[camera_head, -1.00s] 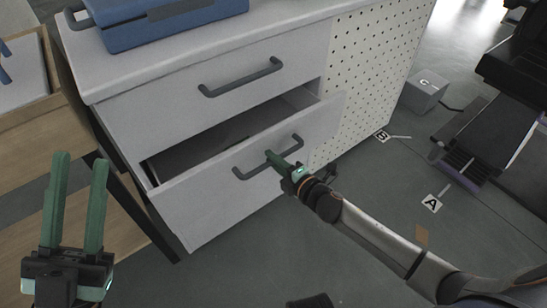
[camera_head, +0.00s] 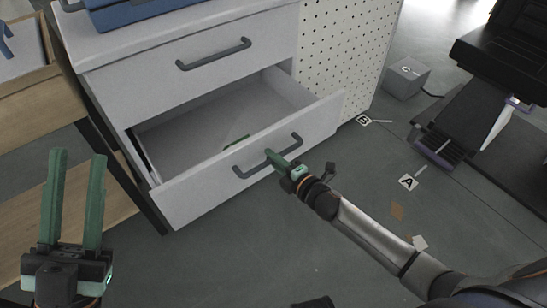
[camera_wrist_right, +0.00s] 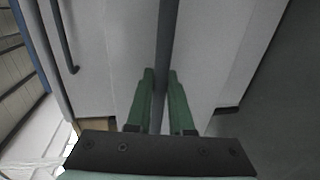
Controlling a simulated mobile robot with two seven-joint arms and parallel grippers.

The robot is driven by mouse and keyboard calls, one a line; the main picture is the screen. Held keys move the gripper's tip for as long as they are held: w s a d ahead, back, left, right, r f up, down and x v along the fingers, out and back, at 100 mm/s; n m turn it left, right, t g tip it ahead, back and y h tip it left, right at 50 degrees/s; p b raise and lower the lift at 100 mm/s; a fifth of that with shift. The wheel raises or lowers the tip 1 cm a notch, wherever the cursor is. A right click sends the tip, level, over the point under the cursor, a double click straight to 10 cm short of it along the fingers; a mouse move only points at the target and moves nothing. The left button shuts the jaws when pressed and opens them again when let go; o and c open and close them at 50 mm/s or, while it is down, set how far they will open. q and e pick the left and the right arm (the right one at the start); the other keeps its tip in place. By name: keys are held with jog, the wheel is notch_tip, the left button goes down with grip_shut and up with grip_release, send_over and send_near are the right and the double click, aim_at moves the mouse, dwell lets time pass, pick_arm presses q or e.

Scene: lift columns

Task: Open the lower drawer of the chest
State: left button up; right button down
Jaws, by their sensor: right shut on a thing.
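The white chest (camera_head: 185,25) has two drawers with dark bar handles. The upper drawer (camera_head: 150,80) is shut. The lower drawer (camera_head: 190,195) stands well open, and its inside shows a green item (camera_head: 236,140) partly hidden behind the front. My right gripper (camera_head: 277,158) is shut on the lower drawer's handle (camera_head: 250,168). In the right wrist view the green fingers (camera_wrist_right: 160,90) lie on both sides of the dark handle bar (camera_wrist_right: 165,45). My left gripper (camera_head: 72,200) is open and empty at the lower left, apart from the chest.
A blue case (camera_head: 130,12) lies on the chest top. A wooden shelf unit (camera_head: 60,80) stands at the left. A grey box (camera_head: 405,78) and a dark machine (camera_head: 490,80) are at the right.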

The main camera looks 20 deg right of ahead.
pick_arm(q)
jog(key=shift+s, duration=0.1)
jog(key=shift+r, duration=0.1)
pick_arm(e)
jog(key=c, duration=0.8)
grip_release()
pick_arm(q)
jog(key=shift+r, duration=0.1)
pick_arm(e)
jog(key=shift+s, duration=0.15)
pick_arm(q)
jog(key=shift+w+a+f+n+y+p, duration=0.15)
jog(key=shift+w+f+n+y+p, duration=0.65)
jog(key=shift+y, duration=0.35)
jog(key=shift+w+a+f+n+y+p, duration=0.15)
jog(key=shift+w+f+n+y+p, duration=0.4)
jog(key=shift+w+n+y, duration=0.5)
pick_arm(e)
jog(key=shift+v, duration=6.2)
pick_arm(q)
jog(key=shift+s+m, duration=0.1)
jog(key=shift+m, duration=0.25)
